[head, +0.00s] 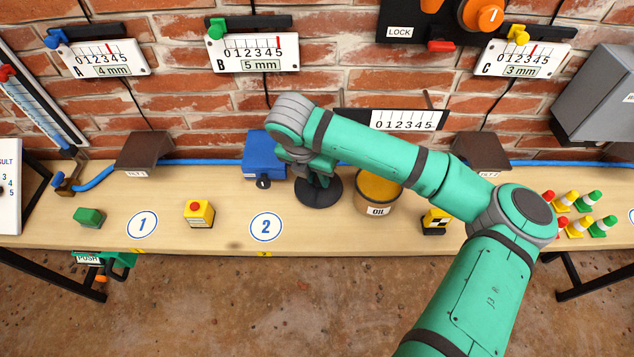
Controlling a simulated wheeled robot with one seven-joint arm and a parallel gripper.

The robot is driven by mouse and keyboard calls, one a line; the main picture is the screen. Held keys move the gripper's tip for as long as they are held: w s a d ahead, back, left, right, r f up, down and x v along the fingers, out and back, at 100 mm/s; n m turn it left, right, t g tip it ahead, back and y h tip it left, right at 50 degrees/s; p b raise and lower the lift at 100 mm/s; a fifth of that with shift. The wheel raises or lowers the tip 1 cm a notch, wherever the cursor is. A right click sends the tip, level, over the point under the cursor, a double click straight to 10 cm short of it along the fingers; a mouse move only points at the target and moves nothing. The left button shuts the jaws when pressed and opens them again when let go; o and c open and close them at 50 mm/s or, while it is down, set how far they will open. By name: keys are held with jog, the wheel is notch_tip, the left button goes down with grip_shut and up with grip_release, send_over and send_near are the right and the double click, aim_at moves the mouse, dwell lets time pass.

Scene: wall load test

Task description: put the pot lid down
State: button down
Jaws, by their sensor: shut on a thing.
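My gripper (318,168) points down over the table, left of the oil pot. It is shut on the pot lid (320,196), a dark round disc, at its top; the fingers partly hide the grip. The lid looks level and is at or just above the tabletop; I cannot tell whether it touches. The oil pot (377,208), brown with an OIL label, stands to the right, uncovered, with amber content showing.
A blue box (262,152) stands close behind and left of the lid. Round marker 2 (266,226) lies to the left, with a yellow block with a red button (199,213) beyond. A yellow-black block (436,221) and small cones (578,212) are at right.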

aim_at(316, 184)
jog(key=shift+w+a+f, duration=0.1)
jog(key=shift+w+f, duration=0.2)
jog(key=shift+f, duration=0.1)
jog(key=shift+a+x, duration=0.15)
jog(key=shift+x, duration=0.7)
jog(key=shift+a+x, duration=0.15)
jog(key=shift+x, duration=0.65)
jog(key=shift+s+f, duration=0.15)
jog(key=shift+s, duration=0.05)
jog(key=c, duration=1.5)
grip_release()
jog(key=v, duration=1.2)
jog(key=shift+s, duration=0.1)
